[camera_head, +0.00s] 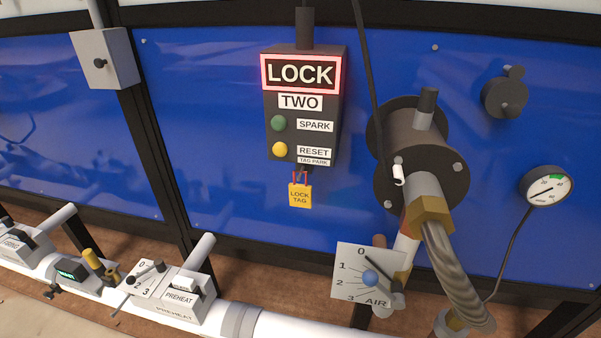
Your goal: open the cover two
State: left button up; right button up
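No part is labelled as a cover. A dark round disc (504,96) with a small knob sits on the blue panel at the upper right and looks like a cover lying flat and closed. A smaller dark round piece joins its top edge. The control box (304,105) to its left carries the label TWO (300,102) and a red-lit LOCK sign (300,74). It has a green SPARK button (279,123) and a yellow RESET button (280,149). A yellow lock tag (300,195) hangs under the box. Neither of my grippers shows.
A dark flanged burner (420,155) with a braided hose (455,265) stands out between box and disc. A gauge (546,187) is below the disc. The AIR dial (369,275) points near 0. A white pipe (290,328) with PREHEAT valve (180,295) runs along the bottom.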

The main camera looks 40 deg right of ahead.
aim_at(506, 99)
jog(key=z, duration=2.3)
